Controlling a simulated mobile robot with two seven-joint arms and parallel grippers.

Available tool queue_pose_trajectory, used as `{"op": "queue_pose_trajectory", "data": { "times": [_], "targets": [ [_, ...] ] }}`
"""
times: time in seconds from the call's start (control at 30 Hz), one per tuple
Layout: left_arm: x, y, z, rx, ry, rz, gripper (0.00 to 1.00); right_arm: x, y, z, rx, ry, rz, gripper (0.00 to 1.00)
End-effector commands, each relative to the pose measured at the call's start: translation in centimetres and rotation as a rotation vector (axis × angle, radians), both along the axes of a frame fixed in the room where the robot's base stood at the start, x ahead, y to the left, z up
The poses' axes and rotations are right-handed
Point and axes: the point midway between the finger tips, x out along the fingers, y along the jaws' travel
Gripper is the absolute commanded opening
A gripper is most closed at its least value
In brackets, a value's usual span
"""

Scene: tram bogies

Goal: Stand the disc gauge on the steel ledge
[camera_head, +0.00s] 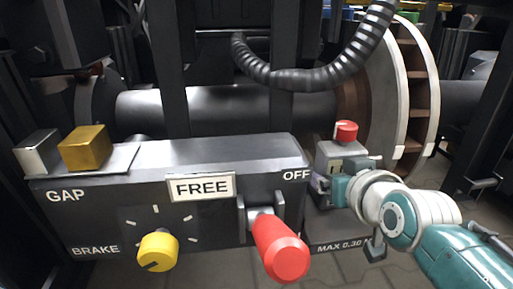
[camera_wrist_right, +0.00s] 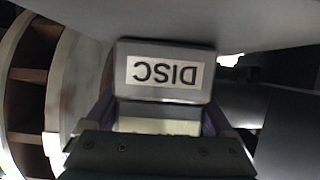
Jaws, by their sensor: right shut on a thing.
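The disc gauge (camera_wrist_right: 165,88) is a grey block with a white DISC label, which reads upside down in the right wrist view. My right gripper (camera_wrist_right: 160,118) is shut on it, with a finger on each side. In the head view my right gripper (camera_head: 330,184) is right of the control box, at a grey block with a red knob on top (camera_head: 345,132). A pale metal ledge (camera_head: 122,158) is at the left on top of the control box. A silver block (camera_head: 38,152) and a gold block (camera_head: 85,147) stand on it. My left gripper is out of view.
The control box (camera_head: 110,215) carries a yellow knob (camera_head: 157,250), a red lever (camera_head: 280,248) and a FREE sign (camera_head: 201,187). Behind are an axle (camera_head: 215,110), a ribbed hose (camera_head: 310,77) and a large brake disc (camera_head: 415,90). A MAX 0.30 label (camera_head: 338,246) is low beside the lever.

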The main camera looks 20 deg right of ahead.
Motion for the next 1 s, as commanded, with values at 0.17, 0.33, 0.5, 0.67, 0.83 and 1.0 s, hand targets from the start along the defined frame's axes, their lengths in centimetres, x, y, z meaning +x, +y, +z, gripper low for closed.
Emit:
{"op": "queue_pose_trajectory", "data": {
  "times": [0.17,0.33,0.5,0.67,0.83,1.0],
  "targets": [
    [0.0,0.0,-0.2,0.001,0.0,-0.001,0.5,0.1,0.0,0.0,-0.002,-0.008,0.0,0.0],
    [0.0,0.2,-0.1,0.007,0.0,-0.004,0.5,0.0,0.0,-0.3,0.0,0.001,0.0,1.0],
    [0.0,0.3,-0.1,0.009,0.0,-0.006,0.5,0.0,0.0,-0.2,0.0,0.0,0.0,1.0],
    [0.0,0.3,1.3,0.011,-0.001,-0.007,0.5,-0.9,0.2,0.7,0.0,0.003,0.0,1.0],
    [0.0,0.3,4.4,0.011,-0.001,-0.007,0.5,-3.9,0.9,2.5,0.001,0.005,0.001,1.0],
    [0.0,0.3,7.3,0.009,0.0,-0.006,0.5,-7.4,1.8,3.9,0.002,0.006,0.002,1.0]
  ]
}}
